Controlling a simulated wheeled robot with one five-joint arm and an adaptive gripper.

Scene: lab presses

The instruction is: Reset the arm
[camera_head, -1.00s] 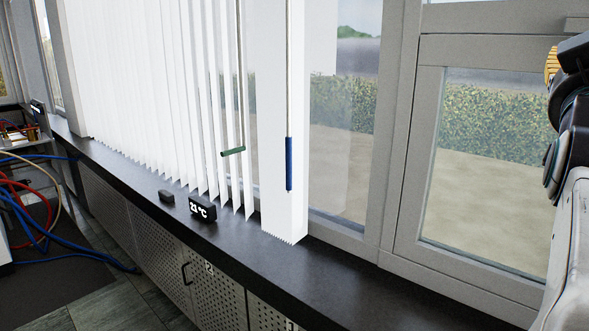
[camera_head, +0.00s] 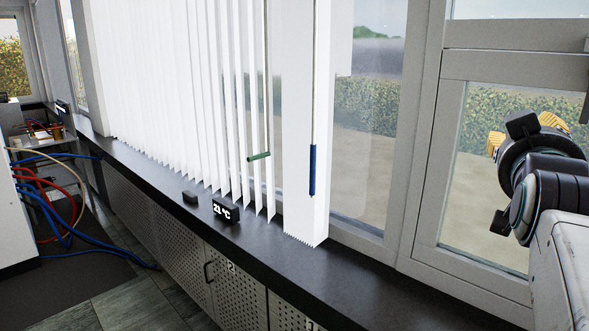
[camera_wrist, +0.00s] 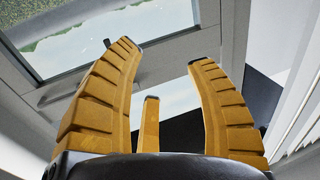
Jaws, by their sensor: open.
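My gripper (camera_wrist: 160,62) has yellow ribbed fingers, spread apart and empty in the wrist view. It points toward the window frame, with the window handle (camera_wrist: 62,88) behind the left finger. In the head view my gripper (camera_head: 524,133) is at the right edge, in front of the right window; only parts of its yellow fingers show past the dark wrist. My pale arm rises from the lower right corner.
A dark sill (camera_head: 265,255) runs along the windows, bearing a thermometer display (camera_head: 225,211) and a small black block (camera_head: 190,197). White vertical blinds (camera_head: 170,90) hang at left, with a blue pull (camera_head: 313,171) and green pull (camera_head: 259,156). Red and blue hoses (camera_head: 60,225) lie far left.

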